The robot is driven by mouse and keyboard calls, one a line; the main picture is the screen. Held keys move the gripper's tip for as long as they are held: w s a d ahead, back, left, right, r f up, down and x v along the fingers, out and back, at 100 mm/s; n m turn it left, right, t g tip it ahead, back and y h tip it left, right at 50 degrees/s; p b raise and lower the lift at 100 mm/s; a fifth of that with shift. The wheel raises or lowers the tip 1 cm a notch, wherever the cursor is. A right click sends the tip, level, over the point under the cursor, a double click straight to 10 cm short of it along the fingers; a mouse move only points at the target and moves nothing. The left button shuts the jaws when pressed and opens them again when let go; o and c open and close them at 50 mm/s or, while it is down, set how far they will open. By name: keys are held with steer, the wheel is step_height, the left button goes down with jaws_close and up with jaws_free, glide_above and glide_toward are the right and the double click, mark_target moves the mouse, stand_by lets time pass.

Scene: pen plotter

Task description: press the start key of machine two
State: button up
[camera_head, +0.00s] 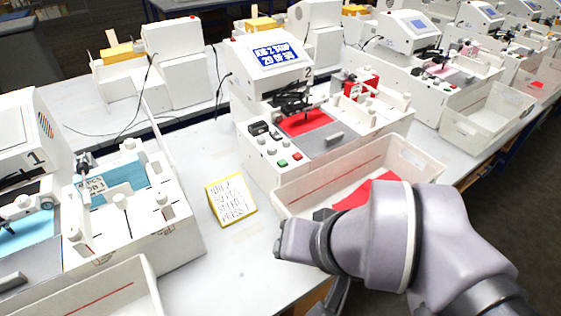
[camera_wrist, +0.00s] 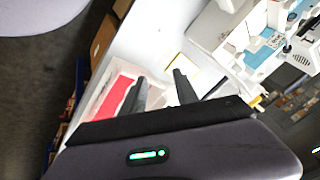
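Machine two (camera_head: 268,70) is a white plotter marked "2" in the middle of the head view, with a lit blue display (camera_head: 276,54) whose text is hard to read. Its front panel carries a green key (camera_head: 282,163), a red key (camera_head: 297,156), pale knobs and a black switch (camera_head: 258,128). I cannot read which key is labelled start. My arm reaches in from the right, in front of the machine and over its tray; the fingers are mostly hidden in the head view. In the wrist view my gripper (camera_wrist: 161,86) has its two dark fingers apart with nothing between them.
A white tray (camera_head: 418,160) with red sheets (camera_head: 370,188) stands before machine two. A yellow-edged note (camera_head: 230,199) stands on the table to its left. Machine one (camera_head: 32,150) with blue material is at the left. More plotters line the right. Bare table lies around the note.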

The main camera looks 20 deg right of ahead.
jaws_close()
stand_by(1.9)
